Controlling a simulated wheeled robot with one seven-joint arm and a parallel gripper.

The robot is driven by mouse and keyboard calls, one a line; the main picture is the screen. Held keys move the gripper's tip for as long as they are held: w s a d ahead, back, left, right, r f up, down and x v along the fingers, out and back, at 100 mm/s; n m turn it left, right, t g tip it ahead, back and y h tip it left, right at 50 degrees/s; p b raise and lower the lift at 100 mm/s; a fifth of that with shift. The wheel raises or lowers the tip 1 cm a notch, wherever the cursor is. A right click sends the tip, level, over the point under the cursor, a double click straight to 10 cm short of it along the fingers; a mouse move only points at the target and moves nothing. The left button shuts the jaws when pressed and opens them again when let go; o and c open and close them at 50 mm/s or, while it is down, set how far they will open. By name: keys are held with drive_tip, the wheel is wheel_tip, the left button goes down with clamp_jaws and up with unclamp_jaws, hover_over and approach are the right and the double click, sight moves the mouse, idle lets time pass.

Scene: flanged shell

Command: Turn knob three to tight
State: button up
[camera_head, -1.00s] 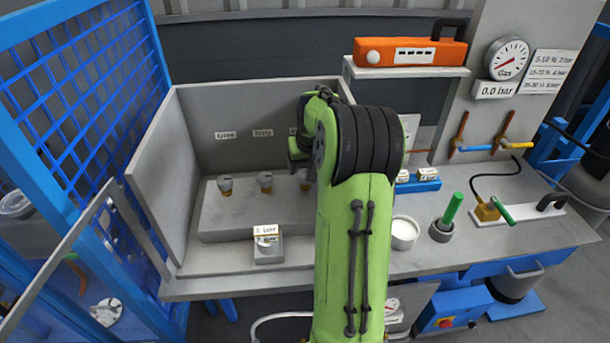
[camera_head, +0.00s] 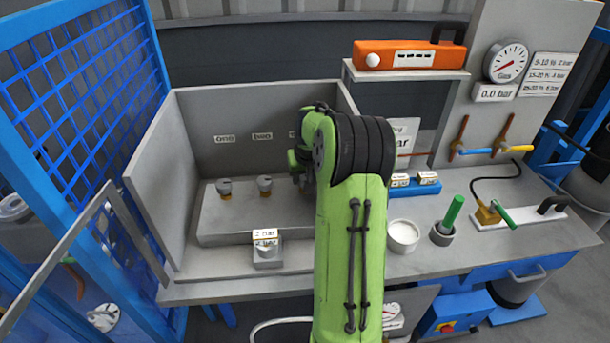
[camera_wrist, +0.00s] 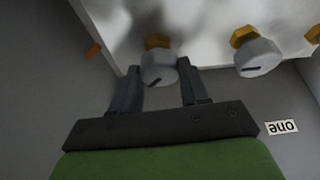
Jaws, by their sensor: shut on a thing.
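Knob three (camera_wrist: 157,68), a grey cap with a dark slot on a brass neck, sits between the two fingers of my gripper (camera_wrist: 160,84) in the wrist view. The gripper is shut on it, with a finger on each side. The slot lies nearly level in that view. Knob two also shows in the wrist view (camera_wrist: 258,57).
Grey panels (camera_head: 150,190) close the left and back of the bench. A small labelled block (camera_head: 267,252) stands in front of the knobs. Right of my arm are a white cup (camera_head: 403,235), a blue holder (camera_head: 415,187) and a pot with a green handle (camera_head: 443,234).

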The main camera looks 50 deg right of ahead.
drive_tip(key=shift+m, duration=0.4)
drive_tip(key=m, duration=0.2)
drive_tip(key=m+g+h, duration=0.1)
drive_tip(key=m, duration=0.1)
drive_tip(key=shift+w+a+m+p, duration=0.15)
drive_tip(key=shift+w+m+p, duration=0.05)
drive_tip(key=shift+m+p, duration=0.15)
drive_tip(key=shift+m+g+h+p, duration=0.55)
drive_tip(key=shift+m+g, duration=0.55)
drive_tip(key=shift+m, duration=1.05)
drive_tip(key=o, duration=1.1)
drive_tip(key=shift+c, duration=0.2)
drive_tip(key=p+v, duration=0.3)
drive_tip(key=v, duration=1.2)
drive_tip(key=shift+r+p, duration=0.3)
drive_tip(key=shift+r, duration=0.15)
